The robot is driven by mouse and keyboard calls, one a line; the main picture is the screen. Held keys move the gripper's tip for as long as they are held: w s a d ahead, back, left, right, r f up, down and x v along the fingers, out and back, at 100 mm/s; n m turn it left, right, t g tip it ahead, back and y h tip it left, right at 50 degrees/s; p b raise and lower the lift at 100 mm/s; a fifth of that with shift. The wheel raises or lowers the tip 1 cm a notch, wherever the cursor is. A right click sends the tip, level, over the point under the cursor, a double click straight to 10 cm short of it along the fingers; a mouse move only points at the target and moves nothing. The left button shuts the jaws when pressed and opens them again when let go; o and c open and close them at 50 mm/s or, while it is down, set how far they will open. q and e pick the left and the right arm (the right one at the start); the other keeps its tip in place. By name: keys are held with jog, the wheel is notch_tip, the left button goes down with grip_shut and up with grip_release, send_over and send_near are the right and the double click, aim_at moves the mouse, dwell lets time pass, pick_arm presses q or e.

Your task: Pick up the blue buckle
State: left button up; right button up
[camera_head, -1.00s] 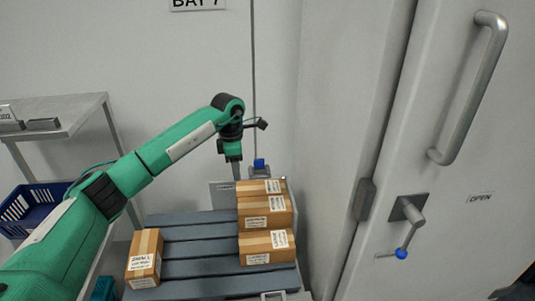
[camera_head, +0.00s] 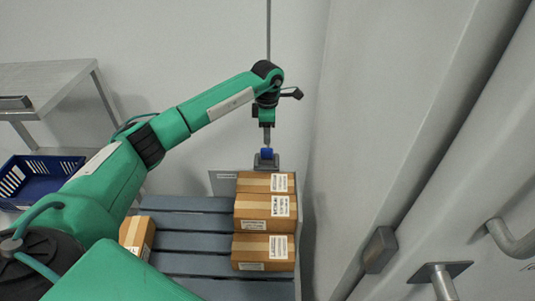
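The blue buckle (camera_head: 266,153) sits on a small grey holder (camera_head: 266,165) behind the stacked cartons, against the wall side. My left gripper (camera_head: 267,141) points straight down right above the buckle, with its fingertips at or very near the buckle's top. The fingers show edge-on and small, so I cannot tell whether they are open or shut, or whether they touch the buckle. My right gripper is not in view.
Several brown cartons (camera_head: 263,206) stand on the right of a grey slatted pallet (camera_head: 190,240); another carton (camera_head: 138,233) is at its left. A blue crate (camera_head: 40,178) and a grey table (camera_head: 50,80) are left. A door handle (camera_head: 508,240) is at right.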

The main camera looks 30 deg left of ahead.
aim_at(267, 149)
pick_arm(q)
jog(key=shift+w+f, duration=0.1)
jog(key=shift+f, duration=1.05)
jog(key=shift+f+p, duration=0.35)
jog(key=shift+f, duration=0.1)
jog(key=f, duration=0.1)
jog(key=f+p, duration=0.1)
jog(key=f, duration=0.1)
jog(key=shift+s+f, duration=0.2)
jog(key=shift+f, duration=0.55)
grip_shut()
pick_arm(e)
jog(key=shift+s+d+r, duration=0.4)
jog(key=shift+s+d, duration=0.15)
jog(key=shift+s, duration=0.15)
